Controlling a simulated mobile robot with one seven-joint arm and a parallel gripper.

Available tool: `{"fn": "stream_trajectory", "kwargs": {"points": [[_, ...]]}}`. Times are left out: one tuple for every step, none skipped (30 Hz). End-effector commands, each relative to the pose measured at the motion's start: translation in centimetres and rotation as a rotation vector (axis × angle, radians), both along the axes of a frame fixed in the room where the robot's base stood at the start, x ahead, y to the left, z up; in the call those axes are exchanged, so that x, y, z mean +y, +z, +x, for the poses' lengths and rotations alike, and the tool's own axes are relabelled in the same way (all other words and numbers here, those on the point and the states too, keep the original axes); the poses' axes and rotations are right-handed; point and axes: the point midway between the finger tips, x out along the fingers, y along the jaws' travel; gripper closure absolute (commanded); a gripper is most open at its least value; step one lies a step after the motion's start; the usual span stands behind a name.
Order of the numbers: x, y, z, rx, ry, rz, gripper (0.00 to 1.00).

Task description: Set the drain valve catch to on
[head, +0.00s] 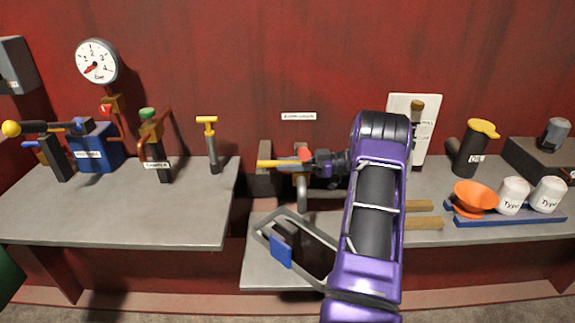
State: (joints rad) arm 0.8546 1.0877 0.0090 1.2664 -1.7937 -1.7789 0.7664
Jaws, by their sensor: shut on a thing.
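The valve (302,190) below a small wall label is a grey pipe fitting with a yellow lever (272,163) pointing left. A small red part (304,153), which looks like its catch, sits on top of the fitting. My gripper (314,158) reaches in from the right and is shut at this red part. The fingertips are small here and hide part of the fitting. The label (298,116) is too small to read surely. The setting of the catch cannot be made out.
Left on the bench (200,230) stand a blue box (97,148), a green-topped lever (148,114) and a yellow T-handle (207,120). A grey frame with a blue grip (281,251) lies below the valve. An orange funnel (476,196) and white cups (514,193) stand at right.

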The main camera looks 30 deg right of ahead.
Motion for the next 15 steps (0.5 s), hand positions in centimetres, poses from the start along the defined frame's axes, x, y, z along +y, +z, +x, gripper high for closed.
{"fn": "stream_trajectory", "kwargs": {"points": [[0.05,0.14,0.04,-0.003,0.003,-0.001,1.0],[0.05,0.15,0.04,-0.003,0.003,-0.001,1.0],[0.05,0.15,0.05,-0.003,0.003,-0.001,1.0],[0.05,0.16,0.05,-0.003,0.003,-0.001,1.0],[0.05,0.16,0.05,-0.003,0.003,-0.001,1.0],[0.05,0.16,0.05,-0.003,0.003,-0.001,1.0],[0.05,0.16,0.05,-0.003,0.003,-0.001,1.0],[0.06,0.17,0.05,-0.003,0.003,-0.001,1.0],[0.06,0.17,0.05,-0.003,0.003,-0.001,1.0],[0.06,0.17,0.06,-0.004,0.003,-0.001,0.7],[0.05,0.17,0.05,-0.004,0.003,-0.001,0.64],[0.05,0.16,0.05,-0.003,0.003,-0.001,0.57],[0.05,0.16,0.05,-0.003,0.003,-0.002,0.52],[0.04,0.14,0.05,-0.003,0.003,-0.002,0.46],[0.05,0.13,0.04,-0.003,0.002,-0.002,0.45]]}}
